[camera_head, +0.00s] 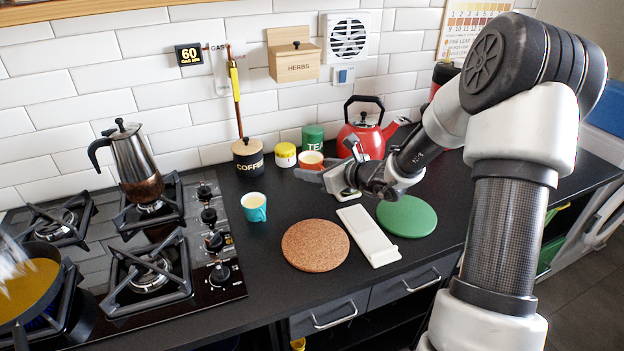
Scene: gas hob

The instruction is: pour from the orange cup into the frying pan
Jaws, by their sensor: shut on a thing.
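The orange cup (302,165) is near the back of the counter, upright, with pale contents at its rim. My gripper (311,174) reaches it from the right and is shut on it, covering part of its lower side. I cannot tell whether the cup touches the counter. The frying pan (62,284) is on the front left burner, cut off by the left edge, with yellow-orange contents and a whitish haze above.
A moka pot (138,165) stands on a back burner. A teal cup (254,208) stands between hob and gripper. The coffee jar (248,157), yellow jar (285,155), green tea tin (312,136) and red kettle (362,138) surround the orange cup. A cork mat (315,245) lies in front.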

